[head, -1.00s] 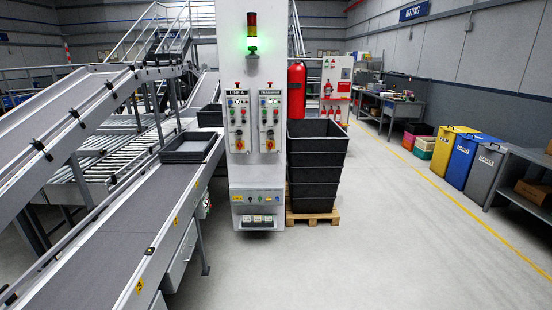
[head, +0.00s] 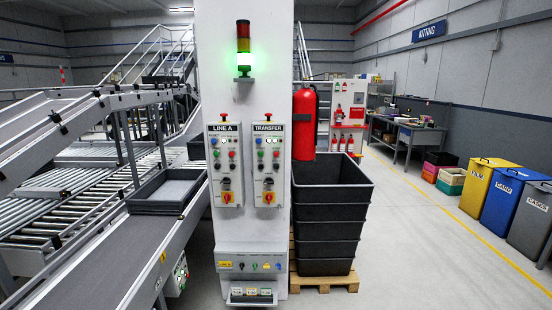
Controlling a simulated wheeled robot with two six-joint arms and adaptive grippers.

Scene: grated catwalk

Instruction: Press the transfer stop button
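The TRANSFER panel (head: 269,170) is a pale box on the right half of the white column's front face. It carries small lamps and buttons, including a green button (head: 260,154) and a red button (head: 276,154). A red mushroom-shaped piece (head: 267,116) sits on its top edge. The small button labels are too small to read, so I cannot tell which one is marked stop. A similar LINE A panel (head: 224,170) is mounted just to its left. Neither of my grippers is in view.
Conveyors with a dark tray (head: 168,190) lie left of the column (head: 248,90). A lower control box (head: 250,264) sits at the column's foot. Stacked black bins (head: 328,220) on a pallet (head: 325,282) stand close on the right.

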